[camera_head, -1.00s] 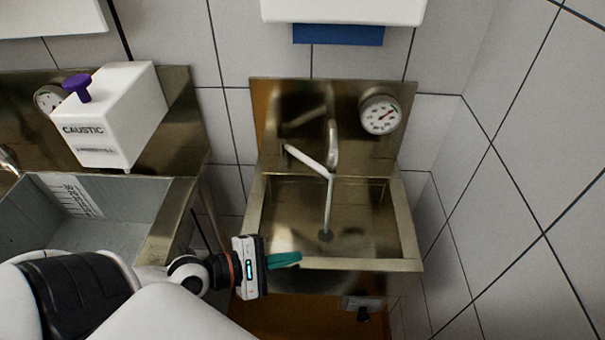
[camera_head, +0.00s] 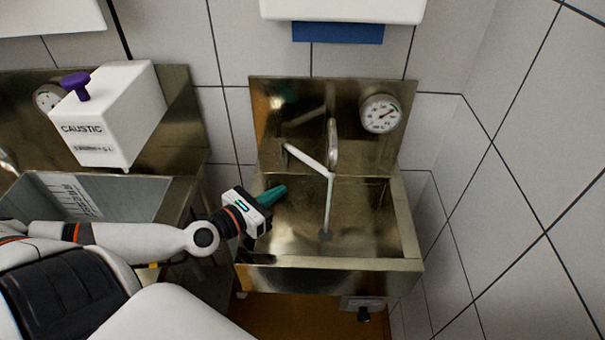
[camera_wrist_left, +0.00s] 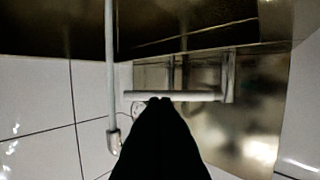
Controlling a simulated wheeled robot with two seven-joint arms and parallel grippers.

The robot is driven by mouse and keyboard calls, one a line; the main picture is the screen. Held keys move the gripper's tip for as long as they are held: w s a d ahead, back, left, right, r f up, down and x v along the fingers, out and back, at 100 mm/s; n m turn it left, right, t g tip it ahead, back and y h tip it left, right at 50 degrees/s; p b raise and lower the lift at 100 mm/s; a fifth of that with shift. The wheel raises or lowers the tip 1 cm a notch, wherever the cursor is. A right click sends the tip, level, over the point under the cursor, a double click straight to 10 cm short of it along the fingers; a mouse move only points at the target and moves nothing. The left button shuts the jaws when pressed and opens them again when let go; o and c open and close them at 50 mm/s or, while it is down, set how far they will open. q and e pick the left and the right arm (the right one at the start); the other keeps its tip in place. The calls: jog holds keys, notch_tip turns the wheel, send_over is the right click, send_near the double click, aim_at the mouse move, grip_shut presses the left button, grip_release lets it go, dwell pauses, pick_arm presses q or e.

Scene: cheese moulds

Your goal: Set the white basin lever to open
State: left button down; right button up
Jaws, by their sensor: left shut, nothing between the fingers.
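The steel basin (camera_head: 335,264) stands against the wall. Its lever, a slim white bar (camera_head: 304,158), slants from upper left to lower right beside the grey spout (camera_head: 333,143). A thin pale line runs from there down to the drain, like a stream of water. My left gripper (camera_head: 279,192), with teal fingers, is shut and empty over the basin's left side, below the lever's left end in the picture. In the left wrist view the dark fingers (camera_wrist_left: 161,100) overlap the edge of a white bar (camera_wrist_left: 185,96), likely the lever. I cannot tell whether they touch it.
A round gauge (camera_head: 381,114) sits on the backsplash, right of the spout. A white caustic box (camera_head: 125,115) with a purple knob stands at left above another sink (camera_head: 140,183). A white dispenser (camera_head: 345,10) hangs above. A tiled wall bounds the right side.

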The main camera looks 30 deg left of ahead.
aim_at(315, 167)
pick_arm(q)
jog(key=r+p+x, duration=0.1)
jog(key=p+x, duration=0.1)
jog(key=x, duration=0.6)
jog(key=shift+w, duration=0.4)
jog(key=shift+r, duration=0.1)
jog(key=w+n+y+p, duration=0.1)
jog(key=p, duration=0.1)
jog(key=w+d+n+y+p, duration=0.1)
jog(key=y+p, duration=0.1)
jog(key=p, duration=0.1)
jog(key=n+y+p, duration=0.1)
jog(key=p, duration=0.1)
jog(key=shift+w+d+r+y, duration=0.25)
jog(key=shift+w+r+y, duration=0.05)
jog(key=shift+w, duration=0.1)
jog(key=w+n+y, duration=0.1)
jog(key=w+n+y+p, duration=0.1)
jog(key=shift+d+f+y, duration=0.2)
jog(key=shift+y, duration=0.1)
jog(key=shift+w+a+f, duration=0.1)
jog(key=shift+w, duration=0.6)
